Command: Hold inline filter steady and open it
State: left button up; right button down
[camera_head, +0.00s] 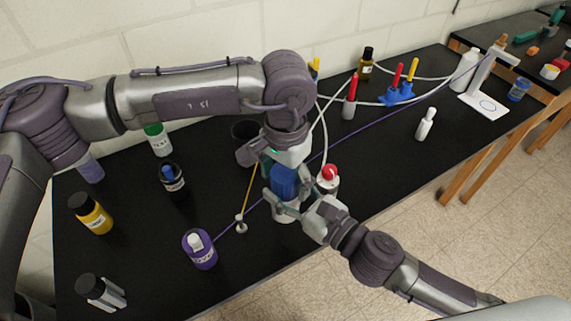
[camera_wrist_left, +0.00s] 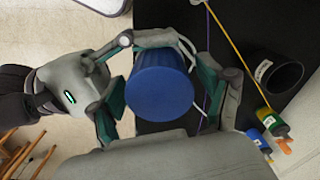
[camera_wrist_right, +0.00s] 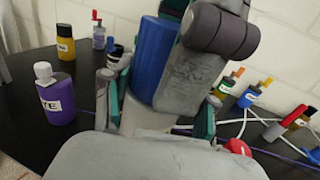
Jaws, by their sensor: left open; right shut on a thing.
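The inline filter stands upright on the black bench, with a blue upper part (camera_head: 284,181) and a pale lower body (camera_head: 286,213). My right gripper (camera_head: 284,206) is shut around the pale body from the right. The right wrist view shows the blue part (camera_wrist_right: 152,58) above the pale body (camera_wrist_right: 146,120) between its fingers. My left gripper (camera_head: 277,163) points down from above and is open around the blue part. In the left wrist view, the round blue top (camera_wrist_left: 161,93) lies between the left fingers (camera_wrist_left: 160,100). Whether they touch it is unclear.
A purple bottle (camera_head: 200,250) and a small probe stand (camera_head: 241,224) are close on the left. A red-capped bottle (camera_head: 328,179) stands just right of the filter. A black cup (camera_head: 244,130) is behind. Cables cross the bench, whose front right is clear.

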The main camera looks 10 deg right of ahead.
pick_arm(q)
jog(key=shift+f, duration=0.35)
jog(key=c, duration=1.2)
jog(key=n, duration=0.3)
jog(key=shift+c, duration=0.2)
jog(key=o, duration=1.3)
jog(key=shift+r, duration=0.15)
